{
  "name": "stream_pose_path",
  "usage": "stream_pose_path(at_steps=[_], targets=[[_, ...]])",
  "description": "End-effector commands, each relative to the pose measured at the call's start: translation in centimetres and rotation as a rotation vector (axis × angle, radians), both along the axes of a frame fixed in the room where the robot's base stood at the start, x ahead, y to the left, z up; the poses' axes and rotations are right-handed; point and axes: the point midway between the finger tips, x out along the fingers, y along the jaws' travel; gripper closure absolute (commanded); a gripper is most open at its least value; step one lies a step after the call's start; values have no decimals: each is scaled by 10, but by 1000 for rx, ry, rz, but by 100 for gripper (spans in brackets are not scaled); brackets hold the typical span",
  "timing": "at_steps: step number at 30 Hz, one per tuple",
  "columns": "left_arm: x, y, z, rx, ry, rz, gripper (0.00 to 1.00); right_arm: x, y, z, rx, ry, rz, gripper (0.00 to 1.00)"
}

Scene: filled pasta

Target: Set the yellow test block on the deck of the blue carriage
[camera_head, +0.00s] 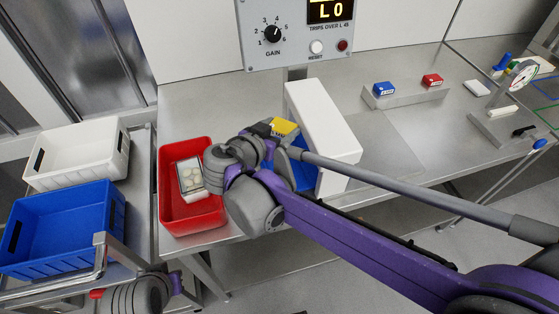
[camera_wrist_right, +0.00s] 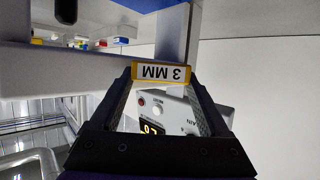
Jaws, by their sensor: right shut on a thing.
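The yellow test block (camera_head: 285,127) is at the tip of my right gripper (camera_head: 270,131), beside the white housing. In the right wrist view the yellow block (camera_wrist_right: 162,74) sits between both fingertips of the right gripper (camera_wrist_right: 164,82), its "3 MM" label upside down. The fingers are shut on it. The blue carriage (camera_head: 306,177) shows in part beside the white housing, below and to the right of the gripper. My right arm covers much of it, and its deck is mostly hidden. My left gripper's fingers do not show.
The white housing (camera_head: 322,125) stands close to the block. A red bin (camera_head: 190,222) with a pale pack (camera_head: 190,176) is left of my wrist. A blue block (camera_head: 384,88) and a red block (camera_head: 432,80) sit on a rack (camera_head: 405,97). A control box (camera_head: 295,55) is behind.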

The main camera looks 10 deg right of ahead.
Motion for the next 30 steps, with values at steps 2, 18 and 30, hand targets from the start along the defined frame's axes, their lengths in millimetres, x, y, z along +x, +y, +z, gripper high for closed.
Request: stream_pose_path(at_steps=[2,18,30], targets=[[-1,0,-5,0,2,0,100,0,0,-24,0,0,-1,76],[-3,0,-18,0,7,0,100,0,0,-106,0,0,-1,76],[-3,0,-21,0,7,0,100,0,0,-122,0,0,0,76]])
